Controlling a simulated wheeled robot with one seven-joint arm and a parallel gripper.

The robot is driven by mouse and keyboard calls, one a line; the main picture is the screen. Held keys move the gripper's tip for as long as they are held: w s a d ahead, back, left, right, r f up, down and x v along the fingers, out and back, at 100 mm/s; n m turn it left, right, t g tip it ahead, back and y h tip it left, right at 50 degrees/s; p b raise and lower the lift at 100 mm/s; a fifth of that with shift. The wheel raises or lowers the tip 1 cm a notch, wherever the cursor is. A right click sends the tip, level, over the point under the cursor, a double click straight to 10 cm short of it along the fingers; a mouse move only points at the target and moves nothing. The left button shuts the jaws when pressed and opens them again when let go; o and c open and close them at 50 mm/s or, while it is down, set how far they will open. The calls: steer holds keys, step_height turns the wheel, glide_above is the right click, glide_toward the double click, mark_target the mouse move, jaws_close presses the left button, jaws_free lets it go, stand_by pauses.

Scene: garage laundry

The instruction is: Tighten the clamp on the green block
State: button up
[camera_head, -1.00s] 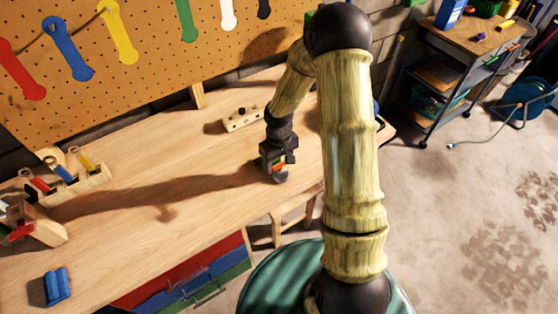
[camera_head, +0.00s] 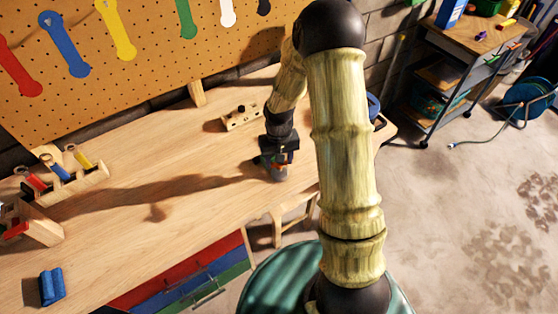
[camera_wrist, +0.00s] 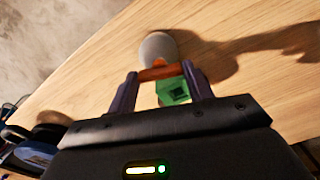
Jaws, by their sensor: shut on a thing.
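My gripper (camera_head: 277,164) points down over the workbench near its front edge. In the wrist view, its two dark fingers (camera_wrist: 163,86) are shut on an orange bar that looks like part of the clamp (camera_wrist: 158,73). The green block (camera_wrist: 174,92) shows between the fingers, just behind the orange bar, with a dark square recess in its face. A grey rounded piece (camera_wrist: 158,47) lies just beyond the orange bar. In the head view, the gripper hides most of the clamp and block, and I cannot tell how tightly the clamp sits on the block.
The wooden workbench (camera_head: 120,235) is mostly clear to the left. A wooden block with holes (camera_head: 241,117) stands behind the gripper. A tool rack (camera_head: 85,182) and a blue item (camera_head: 52,287) are at the left. A pegboard (camera_head: 160,60) rises behind.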

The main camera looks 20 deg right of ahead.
steer(key=m+b, duration=0.1)
steer(key=m, duration=0.4)
steer(key=shift+m, duration=0.3)
steer(key=m, duration=0.5)
steer(key=shift+m, duration=0.3)
steer(key=o, duration=1)
steer(key=shift+r, duration=0.1)
step_height(320, 180, up, 17)
steer(key=shift+r+b, duration=0.1)
steer(key=shift+b, duration=0.6)
